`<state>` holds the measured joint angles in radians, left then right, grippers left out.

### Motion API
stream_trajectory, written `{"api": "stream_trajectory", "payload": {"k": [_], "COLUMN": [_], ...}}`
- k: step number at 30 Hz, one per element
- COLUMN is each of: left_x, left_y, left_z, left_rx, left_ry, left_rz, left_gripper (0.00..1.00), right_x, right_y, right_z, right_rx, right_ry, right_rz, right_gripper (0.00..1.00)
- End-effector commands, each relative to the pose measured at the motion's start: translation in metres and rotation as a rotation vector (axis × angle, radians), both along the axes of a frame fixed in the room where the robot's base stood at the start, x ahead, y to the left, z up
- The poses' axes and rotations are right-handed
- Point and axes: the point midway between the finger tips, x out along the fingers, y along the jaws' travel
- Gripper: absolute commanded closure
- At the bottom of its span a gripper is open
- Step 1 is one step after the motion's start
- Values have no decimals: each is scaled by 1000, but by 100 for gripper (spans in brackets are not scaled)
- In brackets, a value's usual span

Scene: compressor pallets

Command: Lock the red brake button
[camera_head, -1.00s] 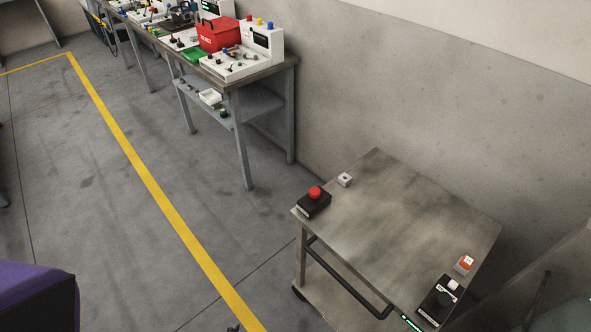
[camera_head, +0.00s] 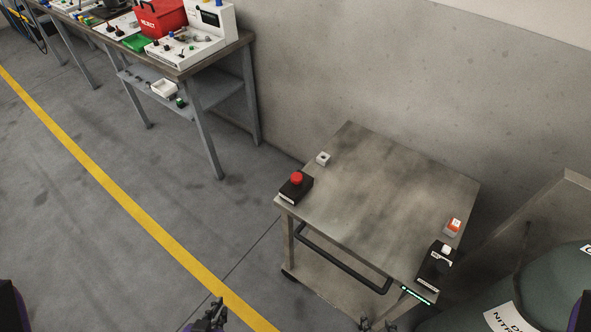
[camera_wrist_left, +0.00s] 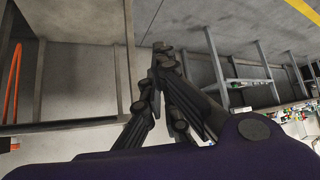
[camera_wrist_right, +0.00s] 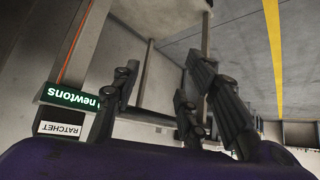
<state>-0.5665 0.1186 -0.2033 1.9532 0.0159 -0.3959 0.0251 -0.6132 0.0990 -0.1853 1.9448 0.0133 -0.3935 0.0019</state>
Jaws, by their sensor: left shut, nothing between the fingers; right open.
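The red brake button (camera_head: 297,177) is a red mushroom cap on a black box (camera_head: 294,192) at the near left corner of a metal cart (camera_head: 385,190). My left gripper (camera_head: 215,308) is low at the bottom of the head view, left of the cart and apart from the button. In the left wrist view (camera_wrist_left: 163,55) its fingers are together and hold nothing. My right gripper (camera_head: 377,324) is barely visible at the bottom edge, below the cart's front. In the right wrist view (camera_wrist_right: 160,85) its fingers are spread and empty. The button is not recognisable in either wrist view.
On the cart are a small white box (camera_head: 323,158), an orange-and-white switch (camera_head: 453,226) and a black box with a white button (camera_head: 436,266). A black handle (camera_head: 345,261) runs along its front. A cylinder (camera_head: 535,295) stands at right. The floor left is clear.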

Motion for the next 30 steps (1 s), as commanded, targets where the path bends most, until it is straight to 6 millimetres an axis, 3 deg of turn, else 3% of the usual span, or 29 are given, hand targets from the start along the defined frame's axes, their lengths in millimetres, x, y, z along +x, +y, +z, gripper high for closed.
{"api": "stream_trajectory", "payload": {"k": [6,9,12,15,19,24,30], "left_x": [126,179,217,241,257,263,263], "left_y": [-41,-68,-93,-111,-125,-130,-130], "left_z": [61,103,143,176,204,217,218], "left_rx": [-58,-93,-117,-132,-142,-146,-147], "left_ry": [-215,-317,-397,-453,-495,-512,-513], "left_rz": [-194,-304,-403,-478,-539,-562,-562], "left_gripper": [100,100,100,100,100,100,100], "right_x": [-14,-12,-6,-2,-3,-3,-3], "right_y": [-1,-2,-3,-6,-7,-8,-8], "right_z": [-22,-28,-29,-30,-33,-34,-32], "right_rx": [-4,-7,-8,-10,-13,-14,-15], "right_ry": [33,33,17,3,4,5,2], "right_rz": [-1,-4,-11,-20,-23,-22,-19], "right_gripper": [60,60,60,60,60,60,60]}}
